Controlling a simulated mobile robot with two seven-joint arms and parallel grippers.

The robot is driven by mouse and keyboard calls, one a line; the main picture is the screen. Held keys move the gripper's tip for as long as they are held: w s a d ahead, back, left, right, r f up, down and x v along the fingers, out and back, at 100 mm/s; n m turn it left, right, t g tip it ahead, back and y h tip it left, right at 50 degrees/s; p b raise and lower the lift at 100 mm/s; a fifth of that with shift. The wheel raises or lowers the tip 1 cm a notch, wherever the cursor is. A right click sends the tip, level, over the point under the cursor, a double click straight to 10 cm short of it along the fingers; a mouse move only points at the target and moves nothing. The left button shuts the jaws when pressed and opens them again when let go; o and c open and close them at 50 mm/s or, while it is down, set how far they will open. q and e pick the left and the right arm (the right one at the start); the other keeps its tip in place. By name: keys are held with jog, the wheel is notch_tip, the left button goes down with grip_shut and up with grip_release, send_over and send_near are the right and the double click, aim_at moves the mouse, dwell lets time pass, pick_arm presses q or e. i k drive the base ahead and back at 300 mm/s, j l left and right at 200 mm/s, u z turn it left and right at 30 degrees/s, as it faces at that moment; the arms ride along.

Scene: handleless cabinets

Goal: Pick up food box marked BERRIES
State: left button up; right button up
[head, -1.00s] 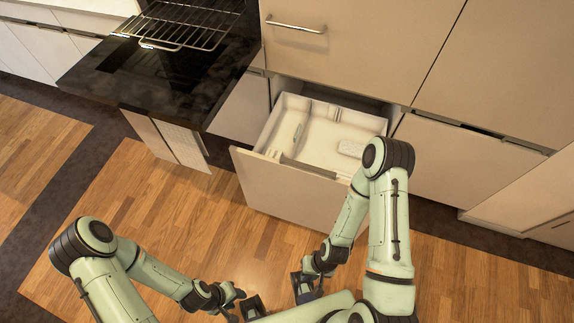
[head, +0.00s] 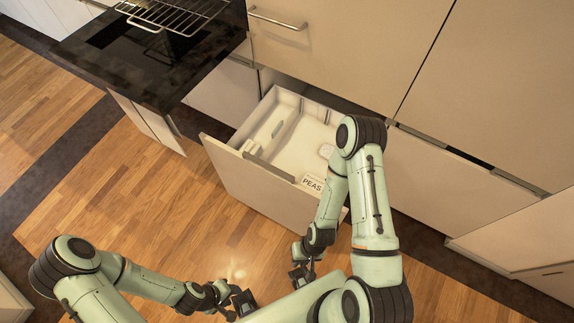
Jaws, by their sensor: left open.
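No label reading BERRIES shows in the head view. A white box marked PEAS (head: 312,184) lies in the open drawer (head: 228,178), near its front right. A second pale box (head: 326,151) lies further back, partly hidden by my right arm, with no readable marking. My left gripper (head: 243,304) is open and low in front of the drawer, apart from it. My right gripper (head: 301,277) is also low in front of the drawer; its fingers are too small and dark to judge. My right arm hides the drawer's right part.
The oven door (head: 150,60) hangs open at upper left, with a wire rack (head: 172,12) above. Wooden floor (head: 130,210) is clear at left.

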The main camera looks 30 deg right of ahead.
aim_at(253, 148)
jog(key=k+l, duration=0.1)
jog(key=l, duration=0.25)
jog(key=k+l, duration=0.1)
jog(key=l, duration=0.25)
jog(key=k+l+u, duration=0.1)
jog(key=l, duration=0.25)
jog(key=k+l, duration=0.1)
jog(key=l, duration=0.2)
